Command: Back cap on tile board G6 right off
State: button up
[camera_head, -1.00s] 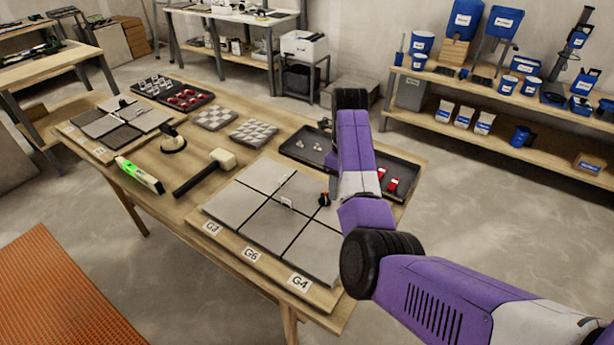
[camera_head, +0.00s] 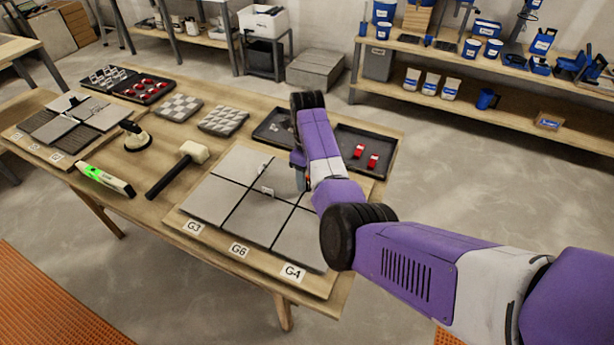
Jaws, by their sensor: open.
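The tile board (camera_head: 181,223) has pale grey tiles and labels G3, G6 (camera_head: 239,250) and G4 (camera_head: 292,272) along its front edge. A small white clip (camera_head: 267,191) stands in the joint near the board's middle. A small dark and red piece (camera_head: 307,183), possibly a cap, shows at the back right of the board, partly hidden by my arm. My gripper (camera_head: 299,163) is beside it, above the back right tiles. It is open, but its fingertips are mostly hidden, and I cannot tell whether it touches the piece.
A dark tray (camera_head: 385,142) with red pieces (camera_head: 373,161) lies behind the board. Checkered blocks (camera_head: 222,121) and another tile board (camera_head: 66,132) are farther back.

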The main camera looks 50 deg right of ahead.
jog(key=shift+f, duration=0.15)
grip_shut()
dwell(0.4)
